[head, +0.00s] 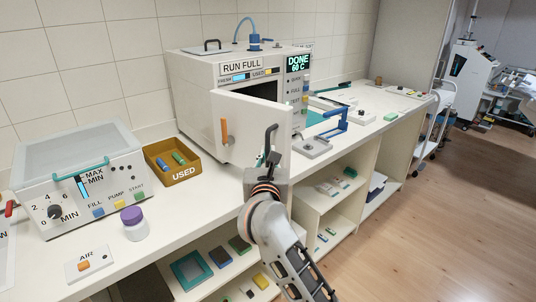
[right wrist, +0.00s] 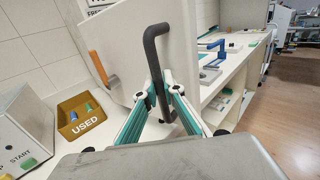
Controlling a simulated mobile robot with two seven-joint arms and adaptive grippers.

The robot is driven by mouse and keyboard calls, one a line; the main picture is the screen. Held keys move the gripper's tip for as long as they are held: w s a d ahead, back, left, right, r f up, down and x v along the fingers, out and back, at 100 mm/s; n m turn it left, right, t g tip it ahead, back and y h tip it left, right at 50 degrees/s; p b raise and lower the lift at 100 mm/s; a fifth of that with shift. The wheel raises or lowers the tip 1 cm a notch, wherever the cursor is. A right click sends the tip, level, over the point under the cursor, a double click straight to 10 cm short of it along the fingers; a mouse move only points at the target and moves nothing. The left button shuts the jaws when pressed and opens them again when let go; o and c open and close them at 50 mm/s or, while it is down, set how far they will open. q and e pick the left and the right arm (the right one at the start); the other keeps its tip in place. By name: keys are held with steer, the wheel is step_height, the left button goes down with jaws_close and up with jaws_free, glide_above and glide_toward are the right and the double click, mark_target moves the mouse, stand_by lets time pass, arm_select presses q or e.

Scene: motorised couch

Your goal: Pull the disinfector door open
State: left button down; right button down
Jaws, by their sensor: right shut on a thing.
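The disinfector (head: 196,95) is a white cabinet on the counter, with a green "DONE 60 C" display (head: 298,64). Its pale door (head: 250,112) appears to stand out from the front at an angle; how wide the gap is cannot be told. The door bears an orange lever (head: 226,132) on its left part and a dark grey bar handle (right wrist: 151,50) on its right part. My right gripper (right wrist: 158,92) is shut on the lower part of the bar handle, which also shows in the head view (head: 270,139). My left gripper is out of view.
A brown "USED" bin (head: 172,163) stands left of the door. A white unit with dials (head: 85,190) and a purple-capped jar (head: 134,223) are further left. Trays and a blue stand (head: 335,125) lie right of the disinfector.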

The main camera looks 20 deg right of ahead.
steer(key=shift+a, duration=0.15)
stand_by(0.5)
steer(key=c, duration=2.2)
jaws_free()
steer(key=shift+s, duration=0.15)
steer(key=shift+o, duration=0.2)
steer(key=shift+r, duration=0.1)
